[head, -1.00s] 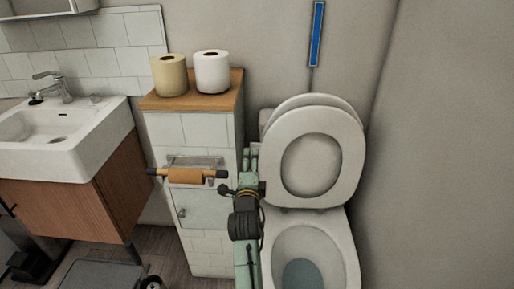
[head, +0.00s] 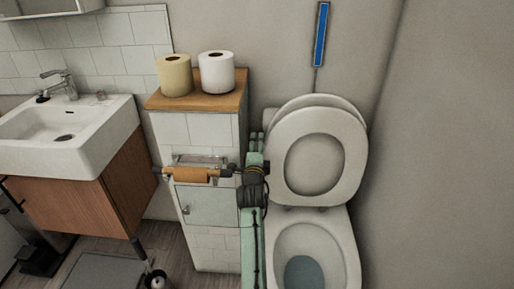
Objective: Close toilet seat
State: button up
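The toilet seat (head: 350,158) is a white ring standing raised above the bowl, leaning back against the raised lid (head: 323,100). The lid shows only as a rim behind it. The open toilet bowl (head: 345,255) is below, with water inside.
A tiled cabinet (head: 217,245) with a wooden top stands left of the toilet, bearing a yellowish roll (head: 174,78) and a white roll (head: 216,74). A sink (head: 65,135) is further left. A bare wall (head: 440,170) bounds the right.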

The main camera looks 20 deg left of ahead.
grip_shut()
dwell(0.5)
